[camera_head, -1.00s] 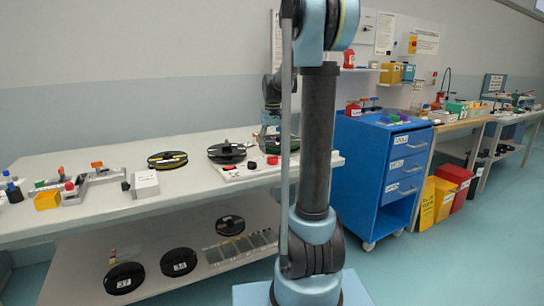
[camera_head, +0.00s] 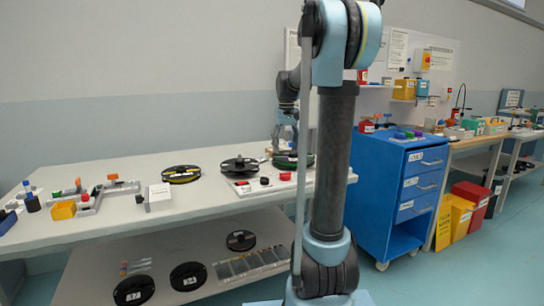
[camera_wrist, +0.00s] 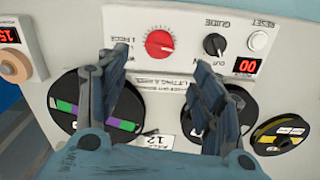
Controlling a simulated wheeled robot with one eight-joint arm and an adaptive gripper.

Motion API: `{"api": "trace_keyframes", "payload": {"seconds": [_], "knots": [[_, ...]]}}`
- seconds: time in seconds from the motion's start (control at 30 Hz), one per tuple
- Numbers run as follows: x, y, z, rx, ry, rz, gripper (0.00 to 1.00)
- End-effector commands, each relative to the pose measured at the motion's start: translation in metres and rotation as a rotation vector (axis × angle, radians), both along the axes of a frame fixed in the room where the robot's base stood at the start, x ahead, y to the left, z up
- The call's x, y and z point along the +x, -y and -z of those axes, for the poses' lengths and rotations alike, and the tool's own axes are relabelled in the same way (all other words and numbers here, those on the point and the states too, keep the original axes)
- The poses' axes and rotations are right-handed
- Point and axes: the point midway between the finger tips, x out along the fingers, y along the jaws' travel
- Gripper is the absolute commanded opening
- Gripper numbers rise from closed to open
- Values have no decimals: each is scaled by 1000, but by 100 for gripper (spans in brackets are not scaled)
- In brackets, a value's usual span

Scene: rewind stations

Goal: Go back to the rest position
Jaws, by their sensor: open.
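My gripper (camera_wrist: 165,95) is open and empty in the wrist view, with its two fingers apart over the rewind station (camera_wrist: 185,70). In the head view my gripper (camera_head: 287,140) hangs above the station's right end, close over a dark reel with a green edge (camera_head: 292,160). The wrist view shows a reel with green and purple bands (camera_wrist: 110,123) partly behind the left finger and a dark reel (camera_wrist: 238,100) partly behind the right finger. My arm column hides part of the bench in the head view.
Reels lie on the shelf below. A blue drawer cabinet (camera_head: 385,190) stands to the right. The floor in front is clear.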

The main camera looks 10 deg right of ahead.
Motion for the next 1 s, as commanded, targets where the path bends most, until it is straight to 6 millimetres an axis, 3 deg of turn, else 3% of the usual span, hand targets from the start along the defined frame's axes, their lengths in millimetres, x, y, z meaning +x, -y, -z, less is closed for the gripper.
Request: {"api": "trace_keyframes", "payload": {"seconds": [0.17, 0.47, 0.77, 1.0], "knots": [[-37, 0, 5, 0, 16, 11, 61], [-121, 0, 28, 0, 59, 40, 61], [-201, 0, 68, 2, 100, 69, 61], [-259, 0, 111, 5, 134, 92, 61]]}}
